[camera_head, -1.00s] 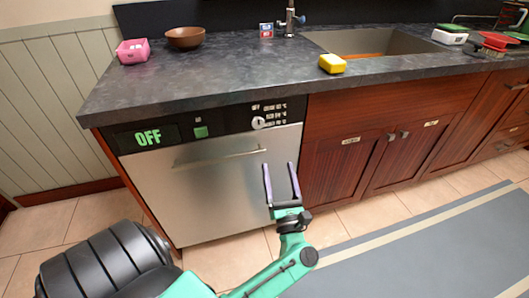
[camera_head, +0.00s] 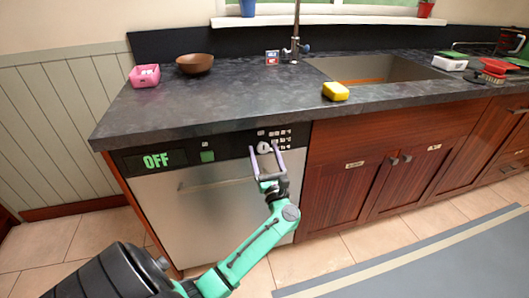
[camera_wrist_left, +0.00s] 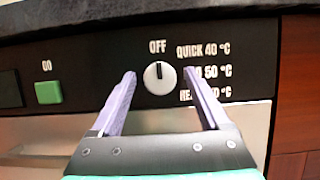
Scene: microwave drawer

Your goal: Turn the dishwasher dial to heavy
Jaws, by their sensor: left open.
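The dishwasher (camera_head: 215,205) has a steel front and a black control panel. Its dial (camera_wrist_left: 160,78) is a round white knob with a dark pointer line aimed up at OFF in the left wrist view. Labels to its right read QUICK 40 °C, a partly hidden 50 °C line, and a mostly covered line starting HEA. A green OFF display (camera_head: 157,160) is at the panel's left. My left gripper (camera_head: 264,148) is open, its two purple fingers on either side of the dial. In the left wrist view the fingers (camera_wrist_left: 160,80) look apart from the knob. My right gripper is not seen.
A green button (camera_head: 208,156) is left of the dial. The dark countertop (camera_head: 240,95) overhangs the panel. It holds a pink container (camera_head: 145,76), a brown bowl (camera_head: 195,64) and a yellow sponge (camera_head: 335,91). Wooden cabinets (camera_head: 345,185) stand to the right.

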